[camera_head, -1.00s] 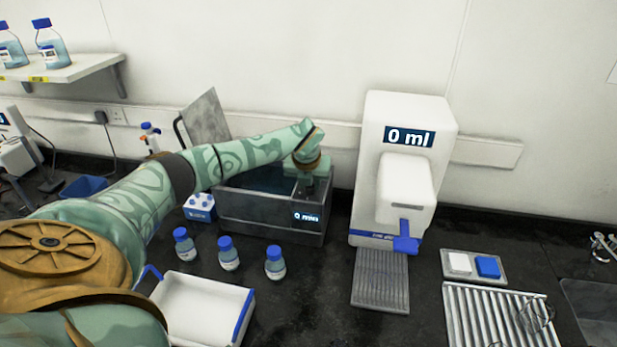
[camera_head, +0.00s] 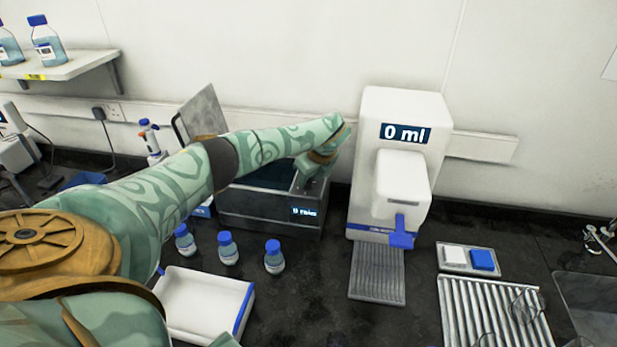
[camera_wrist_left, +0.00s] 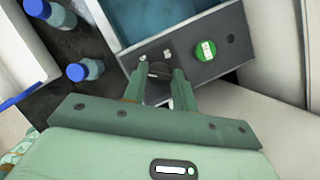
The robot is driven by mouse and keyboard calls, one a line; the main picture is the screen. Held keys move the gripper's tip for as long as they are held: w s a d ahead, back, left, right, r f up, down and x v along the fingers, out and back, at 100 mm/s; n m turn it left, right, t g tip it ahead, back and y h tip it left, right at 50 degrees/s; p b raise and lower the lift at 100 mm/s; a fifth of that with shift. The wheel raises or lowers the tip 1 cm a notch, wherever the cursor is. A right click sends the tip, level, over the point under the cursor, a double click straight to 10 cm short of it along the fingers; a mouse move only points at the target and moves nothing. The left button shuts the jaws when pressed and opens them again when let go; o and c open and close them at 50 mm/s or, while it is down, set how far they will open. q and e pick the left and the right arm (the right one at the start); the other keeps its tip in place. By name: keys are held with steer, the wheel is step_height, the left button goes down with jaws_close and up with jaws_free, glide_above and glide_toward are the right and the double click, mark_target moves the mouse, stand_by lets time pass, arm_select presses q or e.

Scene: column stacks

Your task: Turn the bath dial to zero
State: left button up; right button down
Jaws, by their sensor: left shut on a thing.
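The grey bath (camera_head: 255,208) stands on the dark bench with water inside. Its front display (camera_head: 305,212) is lit and seems to read in mins, but the number is blurred. My left gripper (camera_head: 301,185) is down at the bath's right-end panel. In the left wrist view, the left gripper (camera_wrist_left: 161,76) has its fingers closed around a small dark dial (camera_wrist_left: 160,69) on that panel. The fingers hide most of the dial, so its pointer does not show. A green round knob (camera_wrist_left: 205,50) with a white mark sits beside it on the panel, apart from the fingers. My right gripper is not in view.
A white dispenser (camera_head: 405,120) reading 0 ml stands right of the bath. Blue-capped bottles (camera_head: 228,250) and a white tray (camera_head: 200,300) are in front. A raised grey lid (camera_head: 200,112) stands behind.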

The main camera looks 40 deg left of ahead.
arm_select(q)
steer(key=shift+w+n, duration=0.1)
steer(key=shift+n, duration=0.4)
steer(key=o, duration=1)
steer(key=shift+c, duration=0.2)
steer(key=v, duration=0.7)
steer(key=shift+r, duration=0.25)
steer(key=shift+w+d, duration=0.1)
steer(key=shift+w, duration=0.1)
